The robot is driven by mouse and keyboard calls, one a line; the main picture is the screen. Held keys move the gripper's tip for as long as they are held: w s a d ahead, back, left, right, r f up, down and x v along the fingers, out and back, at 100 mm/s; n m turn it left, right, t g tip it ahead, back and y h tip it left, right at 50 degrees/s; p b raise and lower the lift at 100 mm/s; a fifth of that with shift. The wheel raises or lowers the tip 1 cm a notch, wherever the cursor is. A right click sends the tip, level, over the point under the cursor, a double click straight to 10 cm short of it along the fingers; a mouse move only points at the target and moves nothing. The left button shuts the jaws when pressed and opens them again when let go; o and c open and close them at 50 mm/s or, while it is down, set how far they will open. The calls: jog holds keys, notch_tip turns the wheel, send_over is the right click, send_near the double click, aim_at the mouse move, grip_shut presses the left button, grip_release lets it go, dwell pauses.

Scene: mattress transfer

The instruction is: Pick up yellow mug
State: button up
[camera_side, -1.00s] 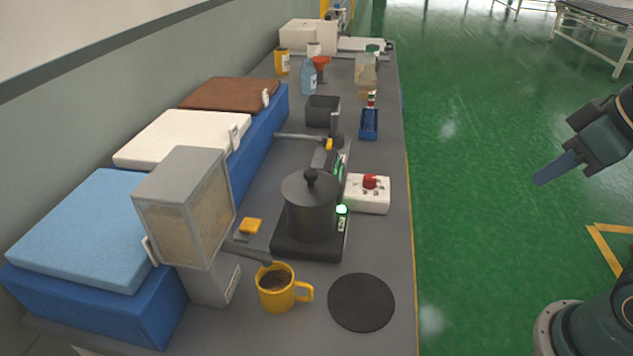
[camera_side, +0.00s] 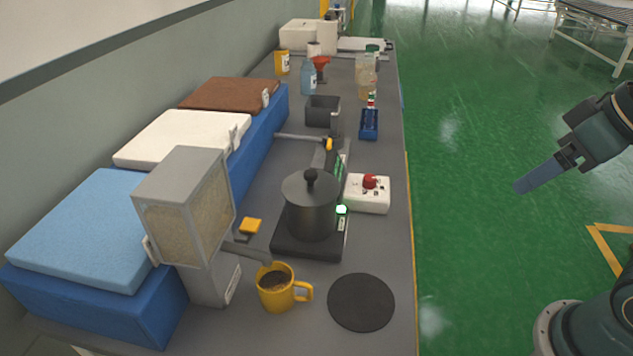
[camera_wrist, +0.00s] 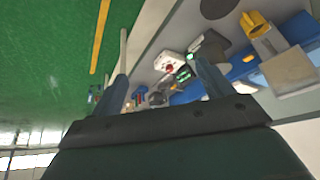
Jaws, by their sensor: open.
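The yellow mug (camera_side: 277,288) stands upright on the grey table under the spout of the grain dispenser, with dark contents inside and its handle pointing right. It also shows in the wrist view (camera_wrist: 255,24) near the top right. My gripper (camera_side: 522,186) is to the right of the table, above the green floor, well apart from the mug. In the wrist view its two blue fingers (camera_wrist: 160,82) are spread with nothing between them.
The dispenser (camera_side: 185,215) stands close at the mug's left. A round black mat (camera_side: 361,302) lies to its right. Behind it a lidded pot (camera_side: 311,208) sits on a dark scale-like base. A white box with a red button (camera_side: 368,193) is near the table's right edge.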

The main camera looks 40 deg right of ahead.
jog(key=w+a+f+m+g+y, duration=0.1)
jog(key=w+a+f+m+y, duration=0.1)
jog(key=w+a+m, duration=0.65)
jog(key=w+a+f+m+g+y, duration=0.1)
jog(key=w+a+f+m+g, duration=0.15)
jog(key=w+a+m, duration=0.55)
jog(key=w+a+f+m+y, duration=0.1)
jog(key=w+a+f+m, duration=0.2)
jog(key=a, duration=0.7)
notch_tip(320, 180, down, 3)
jog(key=m, duration=0.2)
jog(key=shift+m, duration=0.35)
jog(key=shift+f+g, duration=0.2)
jog(key=shift+g, duration=0.05)
send_near(280, 279)
jog(key=shift+s+a+f, duration=0.15)
jog(key=shift+s+a, duration=0.35)
jog(key=shift+a, duration=0.25)
jog(key=shift+s+a+f, duration=0.15)
jog(key=shift+s+a, duration=0.3)
jog(key=shift+a, duration=0.25)
jog(key=shift+x, duration=2.55)
jog(key=shift+c, duration=0.2)
